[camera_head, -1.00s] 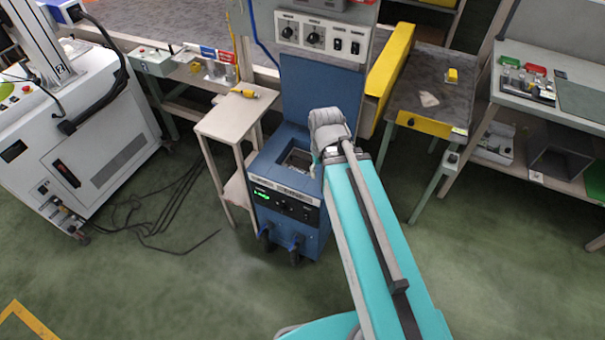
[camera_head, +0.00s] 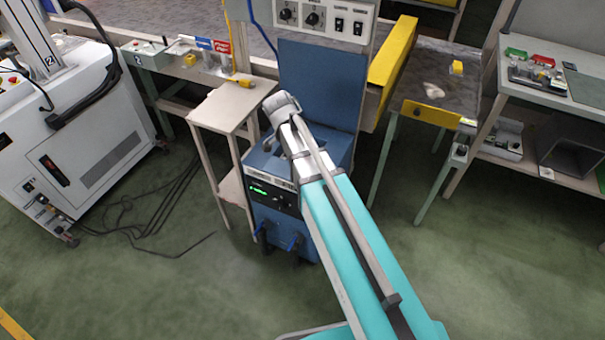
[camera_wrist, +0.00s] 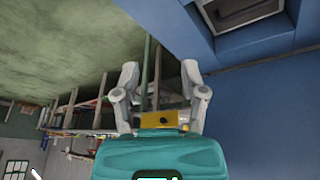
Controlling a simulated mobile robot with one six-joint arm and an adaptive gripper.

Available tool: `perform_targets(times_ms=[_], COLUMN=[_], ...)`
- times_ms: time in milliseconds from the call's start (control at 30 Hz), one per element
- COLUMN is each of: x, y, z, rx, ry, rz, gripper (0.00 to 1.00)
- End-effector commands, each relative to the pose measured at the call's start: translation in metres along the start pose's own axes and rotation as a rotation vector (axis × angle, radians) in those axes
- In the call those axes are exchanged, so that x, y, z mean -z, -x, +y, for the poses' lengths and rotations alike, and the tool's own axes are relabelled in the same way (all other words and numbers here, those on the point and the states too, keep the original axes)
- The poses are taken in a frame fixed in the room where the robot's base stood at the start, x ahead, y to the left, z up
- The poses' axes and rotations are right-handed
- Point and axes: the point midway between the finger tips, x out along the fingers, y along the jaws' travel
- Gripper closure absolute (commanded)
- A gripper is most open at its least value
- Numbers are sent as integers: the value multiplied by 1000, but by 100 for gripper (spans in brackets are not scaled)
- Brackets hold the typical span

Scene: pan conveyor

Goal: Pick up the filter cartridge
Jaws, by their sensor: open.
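I cannot make out the filter cartridge in either view. The blue cabinet (camera_head: 285,220) with a lit green display stands in the middle of the head view, and my arm covers much of its top. In the wrist view, a grey-framed recess (camera_wrist: 246,14) in the blue surface shows at the top right; its contents are not clear. My gripper (camera_wrist: 160,75) is open in the wrist view with nothing between its fingers, to the left of the recess. In the head view its fingers are mostly hidden by my wrist.
A small table (camera_head: 222,108) with a yellow-handled tool (camera_head: 241,82) stands left of the cabinet. A yellow-edged table (camera_head: 440,85) and a shelf bench (camera_head: 545,100) are to the right. A white machine (camera_head: 70,140) is at left, with cables on the floor. The front floor is clear.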

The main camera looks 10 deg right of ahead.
Motion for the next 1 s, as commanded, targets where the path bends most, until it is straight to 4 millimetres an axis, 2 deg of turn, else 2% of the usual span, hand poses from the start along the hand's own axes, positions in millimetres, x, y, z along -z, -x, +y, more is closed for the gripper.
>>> perform_targets(times_ms=[33, 100, 600, 800, 1000], x=[-4, -6, -28, -34, -36], y=[-10, -15, -44, -46, -46], z=[-14, -26, -113, -132, -138], rx=[1, 5, 127, 185, 208], ry=[-65, -164, -854, -1029, -1093], rz=[22, 52, 236, 270, 281], gripper=[45, 45, 45, 45, 45])
